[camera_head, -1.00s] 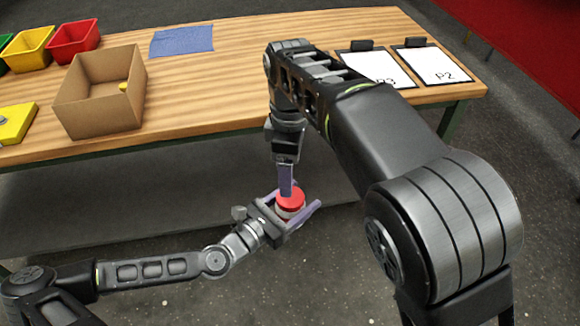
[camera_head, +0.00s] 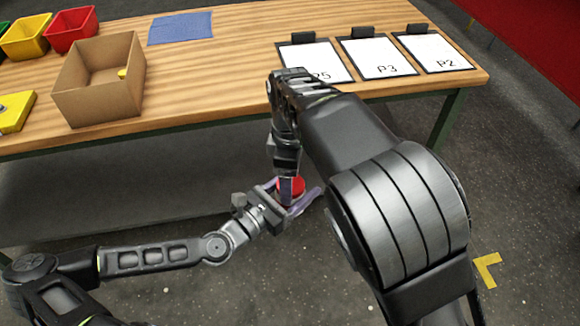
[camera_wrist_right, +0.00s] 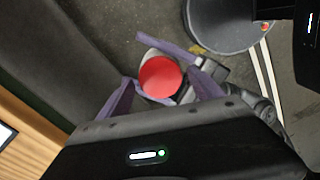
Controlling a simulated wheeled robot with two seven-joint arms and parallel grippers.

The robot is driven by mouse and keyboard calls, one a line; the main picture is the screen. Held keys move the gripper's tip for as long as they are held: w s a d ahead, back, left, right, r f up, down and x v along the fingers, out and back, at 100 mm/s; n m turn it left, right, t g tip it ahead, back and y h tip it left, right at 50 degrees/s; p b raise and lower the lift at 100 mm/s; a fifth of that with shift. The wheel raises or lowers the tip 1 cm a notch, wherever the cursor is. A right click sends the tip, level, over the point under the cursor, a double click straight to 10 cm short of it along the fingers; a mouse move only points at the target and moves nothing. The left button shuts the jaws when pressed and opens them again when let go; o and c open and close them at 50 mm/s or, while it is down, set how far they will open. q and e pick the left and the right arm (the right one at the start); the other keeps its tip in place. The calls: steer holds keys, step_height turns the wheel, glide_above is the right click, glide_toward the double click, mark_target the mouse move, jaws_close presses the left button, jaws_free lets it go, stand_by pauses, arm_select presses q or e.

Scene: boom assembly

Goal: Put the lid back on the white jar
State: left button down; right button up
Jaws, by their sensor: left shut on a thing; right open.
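My left gripper (camera_head: 290,202) is shut on the white jar and holds it in the air in front of the table. The jar is mostly hidden by fingers and lid. The red lid (camera_head: 298,184) sits on top of the jar; whether it is fully seated I cannot tell. It also shows in the right wrist view (camera_wrist_right: 160,76), with a left finger beyond it. My right gripper (camera_wrist_right: 162,92) is open, its two purple fingers apart on either side of the lid's near edge. Whether they touch it I cannot tell.
A wooden table (camera_head: 230,65) stands ahead, with a cardboard box (camera_head: 98,92), a blue mat (camera_head: 180,27), coloured bins (camera_head: 70,30) and several clipboards (camera_head: 376,55). My right arm covers much of the right side. Open floor lies below the grippers.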

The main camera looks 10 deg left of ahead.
steer(key=shift+f, duration=0.2)
steer(key=c, duration=1.5)
steer(key=m, duration=0.8)
steer(key=shift+w, duration=0.1)
steer(key=m, duration=1)
steer(key=o, duration=1.6)
